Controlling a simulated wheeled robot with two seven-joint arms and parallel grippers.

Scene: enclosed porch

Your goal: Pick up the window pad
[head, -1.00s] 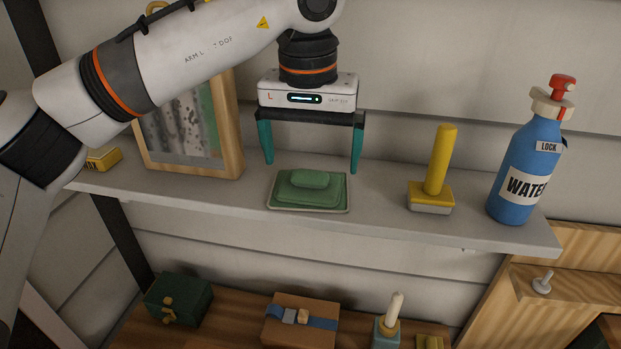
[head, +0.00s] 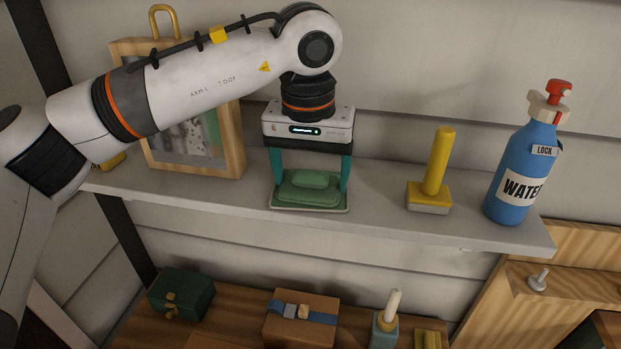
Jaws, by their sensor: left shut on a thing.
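The window pad (head: 312,192) appears to be the green block with a raised rounded grip on top. It sits in a shallow, pale-rimmed green tray (head: 310,209) on the grey shelf. My left gripper (head: 311,184) points straight down over it, with one teal finger at each side. It is shut on the pad, which is still level and low in the tray. The fingertips are partly hidden by the pad and tray. My right gripper is not in view.
On the shelf (head: 385,223), a yellow-handled tool (head: 437,170) and a blue water bottle (head: 522,170) stand to the right. A wood-framed picture (head: 232,140) leans behind my left arm. Boxes, including a brown one (head: 300,325), sit on the lower bench.

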